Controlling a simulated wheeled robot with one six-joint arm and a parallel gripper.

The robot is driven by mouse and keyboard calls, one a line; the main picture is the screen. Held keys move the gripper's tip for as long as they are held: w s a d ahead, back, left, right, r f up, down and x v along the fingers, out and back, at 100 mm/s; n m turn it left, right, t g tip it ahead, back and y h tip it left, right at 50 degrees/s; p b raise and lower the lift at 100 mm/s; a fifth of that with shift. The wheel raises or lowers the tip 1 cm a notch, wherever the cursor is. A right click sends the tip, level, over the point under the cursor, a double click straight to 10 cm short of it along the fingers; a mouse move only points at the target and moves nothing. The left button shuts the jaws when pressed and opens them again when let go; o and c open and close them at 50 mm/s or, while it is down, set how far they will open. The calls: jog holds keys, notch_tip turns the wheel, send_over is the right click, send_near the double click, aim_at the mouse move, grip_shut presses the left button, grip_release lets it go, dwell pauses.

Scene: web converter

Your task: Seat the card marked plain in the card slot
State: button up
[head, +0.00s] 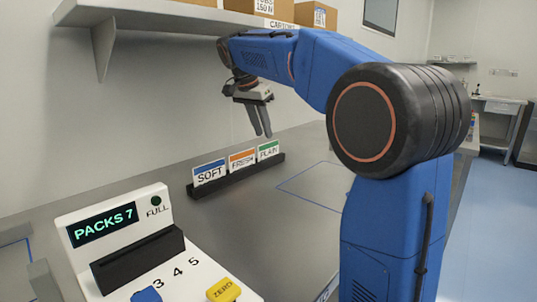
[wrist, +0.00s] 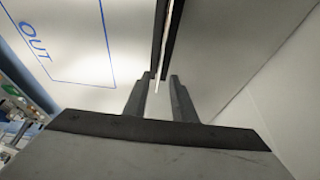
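The card marked PLAIN (head: 268,150), white with a green band, stands upright at the right end of a dark rack (head: 240,176). Cards marked FRESH (head: 242,159) and SOFT (head: 209,173) stand beside it. In the wrist view my gripper (wrist: 160,76) is open and empty, with a thin white card edge (wrist: 159,48) ahead between dark rack sides. A black block (head: 137,260) on the white console looks like the card slot; its opening is not clear.
The console (head: 110,205) shows PACKS 7, a FULL lamp, a blue knob and a yellow ZERO knob (head: 223,290). A shelf (head: 190,18) with boxes hangs above my arm. A blue-outlined area (wrist: 75,35) marked OUT lies clear beside the rack.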

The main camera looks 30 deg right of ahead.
aim_at(269, 153)
jog(key=shift+w+d+f, duration=0.1)
jog(key=shift+d+f, duration=0.1)
jog(key=shift+d, duration=0.1)
jog(key=shift+x, duration=2.3)
jog(key=shift+f, duration=0.25)
grip_shut()
